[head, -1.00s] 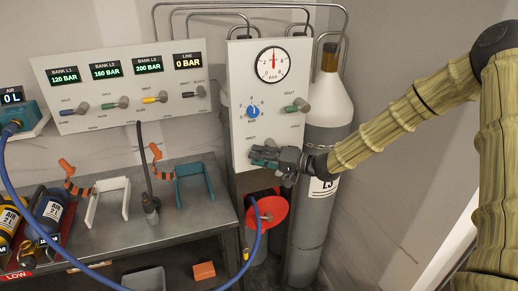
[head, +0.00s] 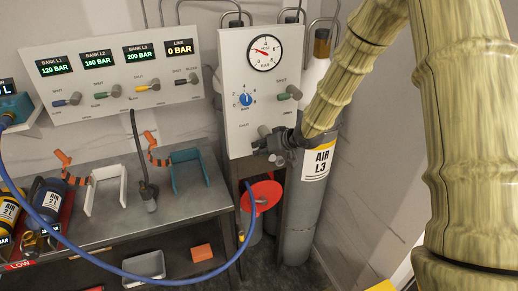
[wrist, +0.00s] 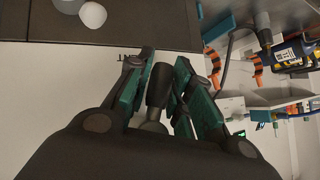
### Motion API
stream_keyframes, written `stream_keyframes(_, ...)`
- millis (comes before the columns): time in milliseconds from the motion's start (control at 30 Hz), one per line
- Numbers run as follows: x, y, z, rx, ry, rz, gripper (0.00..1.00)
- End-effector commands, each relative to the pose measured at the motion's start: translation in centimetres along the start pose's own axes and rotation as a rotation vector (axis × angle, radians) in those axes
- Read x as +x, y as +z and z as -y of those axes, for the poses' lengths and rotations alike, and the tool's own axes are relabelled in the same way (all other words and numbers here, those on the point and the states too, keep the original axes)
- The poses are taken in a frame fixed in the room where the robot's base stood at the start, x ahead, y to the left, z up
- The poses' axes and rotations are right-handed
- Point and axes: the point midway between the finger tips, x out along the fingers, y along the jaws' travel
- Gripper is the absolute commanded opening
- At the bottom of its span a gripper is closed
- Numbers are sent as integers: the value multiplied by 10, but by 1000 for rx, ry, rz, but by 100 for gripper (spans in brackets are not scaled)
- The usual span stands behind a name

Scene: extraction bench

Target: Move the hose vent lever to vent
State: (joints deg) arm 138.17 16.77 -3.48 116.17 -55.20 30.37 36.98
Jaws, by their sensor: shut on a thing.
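The lower lever of the white regulator panel has a grey hub (head: 264,131) in the head view, at the panel's bottom right. Its dark handle (wrist: 160,86) shows in the wrist view between the teal fingers. My gripper (head: 270,146) is at this lever in front of the panel's lower right corner. In the wrist view my gripper (wrist: 160,75) is shut on the dark handle, with a finger on each side. A partly hidden label ending in "NT" lies just beyond the fingertips. The gripper and wrist hide most of the lever in the head view.
The panel bears a gauge (head: 264,53), a blue knob (head: 245,100) and a green-handled lever (head: 289,93). A red hose reel (head: 262,195) is below. A grey bench (head: 110,215) lies left.

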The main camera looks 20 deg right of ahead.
Motion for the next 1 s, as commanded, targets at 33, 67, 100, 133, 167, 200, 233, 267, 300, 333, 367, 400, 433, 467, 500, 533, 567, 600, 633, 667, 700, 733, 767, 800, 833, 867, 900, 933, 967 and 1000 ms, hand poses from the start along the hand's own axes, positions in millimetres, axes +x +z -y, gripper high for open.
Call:
stream_keyframes(33,1,4,-2,-25,26,11,0)
stream_keyframes(67,1,4,-3,-40,40,14,0)
stream_keyframes(100,1,4,-5,-59,58,20,0)
stream_keyframes(133,1,4,-6,-70,73,24,0)
stream_keyframes(167,0,4,-7,-85,85,28,0)
stream_keyframes(200,0,4,-8,-99,102,32,0)
stream_keyframes(233,0,4,-9,-113,113,35,0)
stream_keyframes(267,0,4,-10,-122,124,38,0)
stream_keyframes(300,0,4,-11,-138,138,42,0)
stream_keyframes(333,-1,4,-12,-147,148,45,0)
stream_keyframes(367,-1,4,-12,-156,158,47,0)
stream_keyframes(400,-2,4,-13,-169,170,51,0)
stream_keyframes(433,-2,4,-14,-176,178,53,0)
stream_keyframes(467,-2,4,-14,-183,185,55,0)
stream_keyframes(500,-2,3,-15,-193,194,57,0)
stream_keyframes(533,-2,3,-15,-199,200,59,0)
stream_keyframes(567,-2,3,-15,-204,206,61,0)
stream_keyframes(600,-3,3,-16,-210,212,62,0)
stream_keyframes(633,-3,3,-16,-215,217,64,0)
stream_keyframes(667,-3,3,-17,-219,220,65,0)
stream_keyframes(700,-3,3,-17,-223,225,67,0)
stream_keyframes(733,-4,3,-17,-225,228,68,0)
stream_keyframes(767,-4,3,-17,-227,230,68,0)
stream_keyframes(800,-4,3,-18,-229,233,69,0)
stream_keyframes(833,-4,3,-18,-231,235,70,0)
stream_keyframes(867,-4,3,-18,-232,236,70,0)
stream_keyframes(900,-4,3,-18,-233,237,70,0)
stream_keyframes(933,-4,3,-18,-233,237,70,0)
stream_keyframes(967,-4,3,-18,-233,238,71,0)
stream_keyframes(1000,-4,3,-18,-234,238,71,0)
